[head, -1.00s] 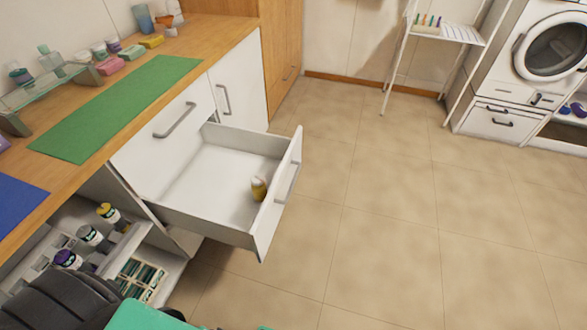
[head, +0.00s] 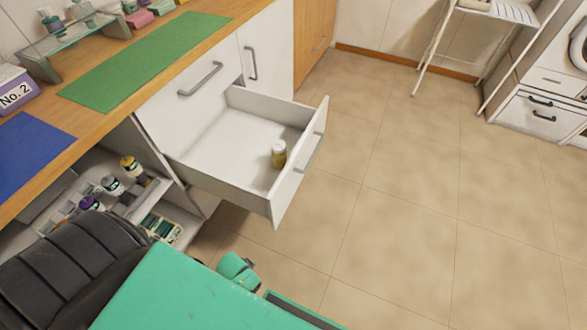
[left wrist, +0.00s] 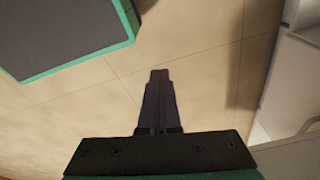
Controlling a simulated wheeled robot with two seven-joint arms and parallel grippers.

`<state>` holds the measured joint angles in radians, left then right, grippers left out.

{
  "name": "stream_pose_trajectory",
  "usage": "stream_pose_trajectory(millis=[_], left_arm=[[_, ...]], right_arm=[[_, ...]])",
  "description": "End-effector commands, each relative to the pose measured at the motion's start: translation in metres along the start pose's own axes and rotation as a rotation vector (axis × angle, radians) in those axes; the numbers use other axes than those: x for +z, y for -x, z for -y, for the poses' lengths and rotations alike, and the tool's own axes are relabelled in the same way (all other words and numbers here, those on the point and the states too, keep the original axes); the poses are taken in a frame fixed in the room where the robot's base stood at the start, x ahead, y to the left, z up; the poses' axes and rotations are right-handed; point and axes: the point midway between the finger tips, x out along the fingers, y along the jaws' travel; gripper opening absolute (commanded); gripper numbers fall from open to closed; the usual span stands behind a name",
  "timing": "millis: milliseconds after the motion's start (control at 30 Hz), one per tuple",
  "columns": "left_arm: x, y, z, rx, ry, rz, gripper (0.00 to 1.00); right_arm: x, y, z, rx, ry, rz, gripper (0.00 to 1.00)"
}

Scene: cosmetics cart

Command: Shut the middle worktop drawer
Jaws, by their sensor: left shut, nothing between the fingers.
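The open drawer (head: 215,185) is white and sticks well out of the white cabinet under the wooden worktop. Its front panel (head: 297,172) has a grey handle (head: 312,153) on the outside. A small yellowish bottle (head: 278,155) with a pale cap stands inside, near the front panel. In the left wrist view my left gripper (left wrist: 160,75) is shut and empty, with bare floor behind its fingertips. White furniture surfaces (left wrist: 292,85) show at that view's right edge; I cannot tell which part they are. My left gripper's fingers cannot be made out in the head view. My right gripper is not in view.
A closed white front (head: 165,115) with a handle is above the open drawer. Open shelves (head: 125,195) with several bottles are to its left. A green mat (head: 145,62) and blue mat (head: 28,155) lie on the worktop. Tiled floor (head: 400,210) in front is clear.

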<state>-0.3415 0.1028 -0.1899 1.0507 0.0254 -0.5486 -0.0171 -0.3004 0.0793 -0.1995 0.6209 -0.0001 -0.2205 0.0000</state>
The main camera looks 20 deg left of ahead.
Motion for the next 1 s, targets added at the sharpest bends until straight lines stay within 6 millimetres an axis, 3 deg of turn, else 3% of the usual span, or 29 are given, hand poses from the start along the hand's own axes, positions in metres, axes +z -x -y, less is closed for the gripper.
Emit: stream_pose_trajectory(millis=[33, 100, 200, 400, 633, 1000], left_arm=[[-0.033, 0.0, 0.001, 0.002, -0.003, -0.032, 0.0], [-0.07, 0.022, 0.002, 0.007, -0.009, -0.055, 0.0], [-0.104, 0.054, 0.001, 0.015, -0.02, -0.08, 0.0], [-0.142, 0.114, -0.002, 0.027, -0.045, -0.121, 0.0], [-0.164, 0.178, -0.009, 0.044, -0.107, -0.169, 0.0], [-0.252, 0.194, -0.038, 0.191, -0.626, -0.202, 0.0]], right_arm=[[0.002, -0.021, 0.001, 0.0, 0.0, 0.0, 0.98], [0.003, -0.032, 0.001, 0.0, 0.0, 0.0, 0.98], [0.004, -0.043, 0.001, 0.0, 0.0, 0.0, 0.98], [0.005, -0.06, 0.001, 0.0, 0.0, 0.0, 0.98], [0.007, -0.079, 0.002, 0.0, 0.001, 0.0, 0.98], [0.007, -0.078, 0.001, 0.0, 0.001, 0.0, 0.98]])
